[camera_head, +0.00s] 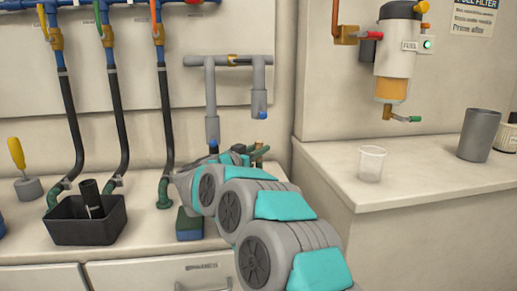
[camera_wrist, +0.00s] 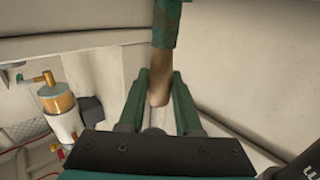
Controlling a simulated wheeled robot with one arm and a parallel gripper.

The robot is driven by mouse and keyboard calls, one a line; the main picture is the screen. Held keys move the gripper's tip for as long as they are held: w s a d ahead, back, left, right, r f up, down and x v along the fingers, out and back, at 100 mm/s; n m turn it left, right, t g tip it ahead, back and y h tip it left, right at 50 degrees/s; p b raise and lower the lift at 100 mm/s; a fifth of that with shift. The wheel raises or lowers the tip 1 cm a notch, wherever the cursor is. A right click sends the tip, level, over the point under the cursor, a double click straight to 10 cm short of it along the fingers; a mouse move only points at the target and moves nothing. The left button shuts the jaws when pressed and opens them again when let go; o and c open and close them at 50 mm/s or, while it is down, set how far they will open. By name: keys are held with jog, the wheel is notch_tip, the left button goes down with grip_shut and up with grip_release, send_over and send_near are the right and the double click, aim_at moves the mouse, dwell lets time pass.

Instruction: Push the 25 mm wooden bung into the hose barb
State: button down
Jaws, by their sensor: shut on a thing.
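The wooden bung (camera_wrist: 160,82) is a tan, tapered plug between the two green fingers of my gripper (camera_wrist: 160,100) in the wrist view. My gripper is shut on it. A green, weathered tube (camera_wrist: 168,25), which looks like the hose barb, lies straight beyond the bung. Their ends meet or overlap in the picture; I cannot tell how far the bung is inside. In the head view my gripper (camera_head: 245,153) is small and partly hidden by my arm, below the grey pipes. The bung is not clear there.
Black hoses (camera_head: 116,125) run down to green elbows on the left counter. A black bin (camera_head: 87,222) and a blue-green block (camera_head: 189,225) stand in front. On the right counter (camera_head: 330,165) are a clear cup (camera_head: 371,163) and grey tumbler (camera_head: 478,135), below a fuel filter (camera_head: 397,50).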

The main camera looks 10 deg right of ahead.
jog(key=shift+f, duration=0.4)
jog(key=c, duration=0.5)
grip_release()
jog(key=shift+b+v, duration=0.3)
jog(key=shift+v, duration=3.6)
